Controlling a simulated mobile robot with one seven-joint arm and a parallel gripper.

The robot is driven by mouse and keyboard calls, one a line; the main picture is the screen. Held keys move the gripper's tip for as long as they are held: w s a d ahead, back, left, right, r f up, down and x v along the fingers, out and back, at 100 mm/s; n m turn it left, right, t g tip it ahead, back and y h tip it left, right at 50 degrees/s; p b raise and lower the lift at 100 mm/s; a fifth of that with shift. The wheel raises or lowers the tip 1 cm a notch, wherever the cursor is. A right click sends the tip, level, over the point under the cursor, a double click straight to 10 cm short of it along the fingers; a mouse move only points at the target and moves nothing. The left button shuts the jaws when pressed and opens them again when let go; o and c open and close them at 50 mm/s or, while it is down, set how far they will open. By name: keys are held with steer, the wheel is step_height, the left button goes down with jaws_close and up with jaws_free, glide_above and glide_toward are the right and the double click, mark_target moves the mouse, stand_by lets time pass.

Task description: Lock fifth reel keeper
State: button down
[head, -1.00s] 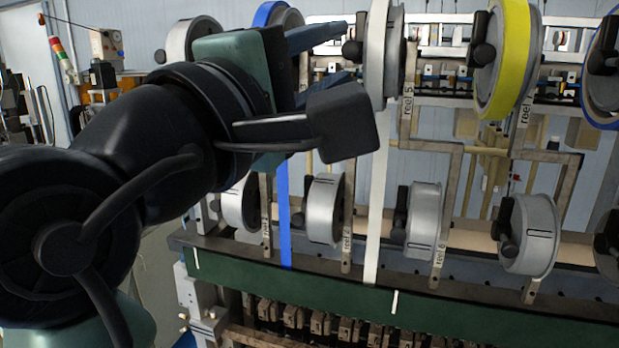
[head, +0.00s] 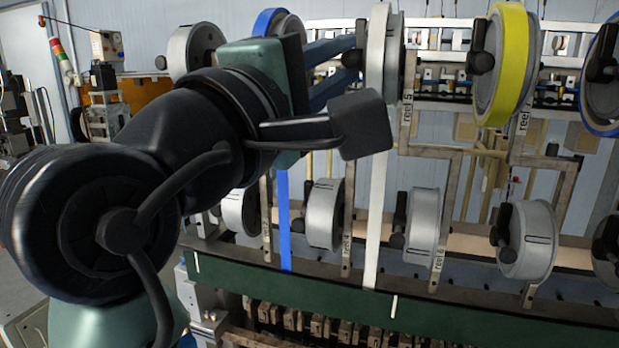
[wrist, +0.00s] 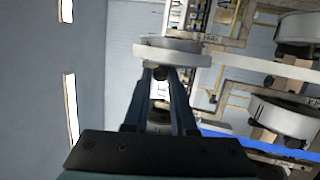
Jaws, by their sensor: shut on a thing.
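The reel labelled reel 5 (head: 395,62) hangs in the upper row, with a white strip running down from it. Its black keeper (head: 361,34) sits on the left face of the reel at the hub. My gripper (head: 349,60) reaches in from the left, its blue fingers shut on the keeper's knob. In the wrist view, the finger tips (wrist: 160,77) meet at the dark keeper knob (wrist: 160,72), just below the pale reel 5 (wrist: 172,52). The fingers partly hide the keeper, so its exact turn is hard to tell.
A yellow reel (head: 503,65), labelled reel 7, hangs to the right. A blue-rimmed reel (head: 278,22) is behind my wrist. Grey reels (head: 425,222) fill the lower row above a green rail (head: 450,312). The white strip (head: 378,190) and a blue strip (head: 283,220) hang below my gripper.

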steer(key=shift+s+a, duration=0.1)
steer(key=shift+s, duration=0.3)
stand_by(0.3)
steer(key=c, duration=0.9)
jaws_free()
steer(key=shift+s, duration=0.1)
steer(key=shift+a, duration=0.1)
steer(key=r+v, duration=0.1)
steer(key=v, duration=0.6)
steer(key=shift+a+r+p, duration=0.2)
steer(key=shift+r+p, duration=0.15)
steer(key=shift+p, duration=0.1)
